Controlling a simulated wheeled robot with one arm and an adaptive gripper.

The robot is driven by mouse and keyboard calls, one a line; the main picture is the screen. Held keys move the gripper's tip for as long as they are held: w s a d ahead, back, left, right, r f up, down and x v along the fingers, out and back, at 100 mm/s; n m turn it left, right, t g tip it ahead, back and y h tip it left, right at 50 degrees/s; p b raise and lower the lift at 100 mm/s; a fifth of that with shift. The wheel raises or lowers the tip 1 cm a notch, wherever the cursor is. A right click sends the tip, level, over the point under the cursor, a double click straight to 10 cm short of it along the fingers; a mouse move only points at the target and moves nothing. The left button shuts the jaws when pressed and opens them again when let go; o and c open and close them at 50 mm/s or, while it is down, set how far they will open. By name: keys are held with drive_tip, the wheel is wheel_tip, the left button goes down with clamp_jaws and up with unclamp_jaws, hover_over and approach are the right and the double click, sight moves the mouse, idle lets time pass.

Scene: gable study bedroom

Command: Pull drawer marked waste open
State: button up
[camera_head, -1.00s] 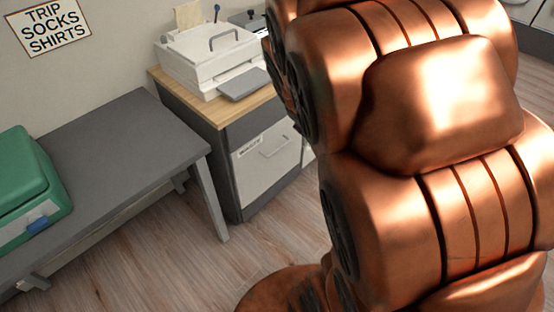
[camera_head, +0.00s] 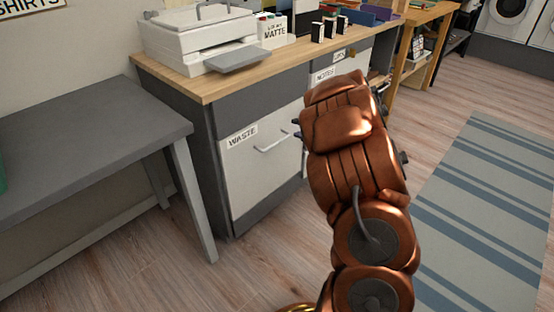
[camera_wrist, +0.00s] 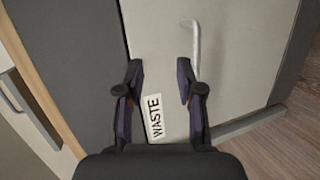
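The drawer marked WASTE (camera_head: 262,165) is a light grey front in the dark grey cabinet, with its label at the upper left and a metal bar handle (camera_head: 272,142). It looks shut. In the wrist view the drawer front (camera_wrist: 238,60) fills the middle, with the handle (camera_wrist: 193,45) beyond the fingers and the WASTE label (camera_wrist: 154,117) between them. My gripper (camera_wrist: 158,75) is open and empty, its dark fingers apart. In the head view my gripper is mostly hidden behind my arm; only dark bits show near the handle.
A grey bench (camera_head: 85,140) stands close on the left. Another front labelled NOTES (camera_head: 325,74) is further right. Floor is free beside the striped rug (camera_head: 480,200).

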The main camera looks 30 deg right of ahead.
sight(278, 143)
wheel_tip(278, 143, down, 7)
drive_tip(key=s+a+n+t+y+b, duration=0.1)
drive_tip(key=a+n+y+b, duration=0.1)
drive_tip(key=a+y+b, duration=0.15)
drive_tip(key=x, duration=0.2)
drive_tip(key=b+x, duration=0.1)
drive_tip(key=x, duration=0.4)
drive_tip(key=shift+w+d+r+b, duration=0.2)
drive_tip(key=shift+w+d+b, duration=0.05)
drive_tip(key=shift+d+b, duration=0.1)
clamp_jaws()
